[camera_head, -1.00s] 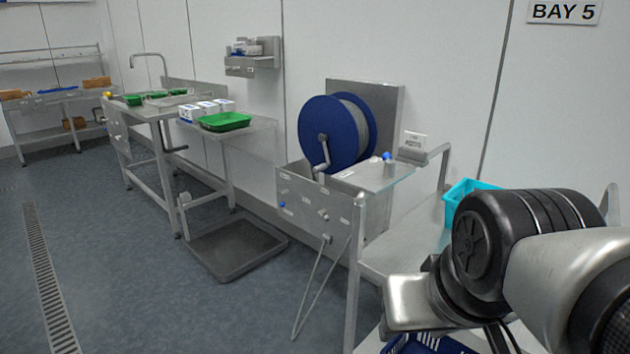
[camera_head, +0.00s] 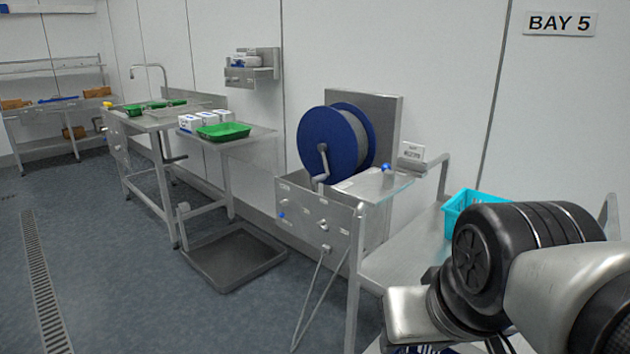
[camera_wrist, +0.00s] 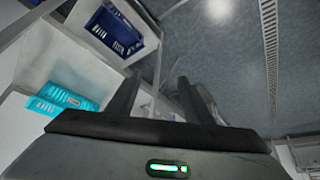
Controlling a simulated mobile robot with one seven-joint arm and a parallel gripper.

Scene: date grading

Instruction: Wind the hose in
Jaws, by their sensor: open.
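The hose reel (camera_head: 341,130) stands in the head view on a steel bench against a grey back plate. It has dark blue side discs, and grey hose shows wound between them. A metal crank (camera_head: 324,163) hangs from the centre of its front disc, pointing down. I cannot make out a loose end of the hose. My gripper (camera_wrist: 158,82) shows in the wrist view with its two dark fingers apart and nothing between them. It is away from the reel, which I cannot make out in that view. In the head view my arm fills the lower right and the fingers are hidden.
A turquoise crate (camera_head: 459,207) sits on the bench right of the reel. A dark blue crate (camera_wrist: 113,32) shows in the wrist view. A grey floor tray (camera_head: 232,262) lies left of the bench. Tables with green trays (camera_head: 223,131) stand further left. Open floor lies at left.

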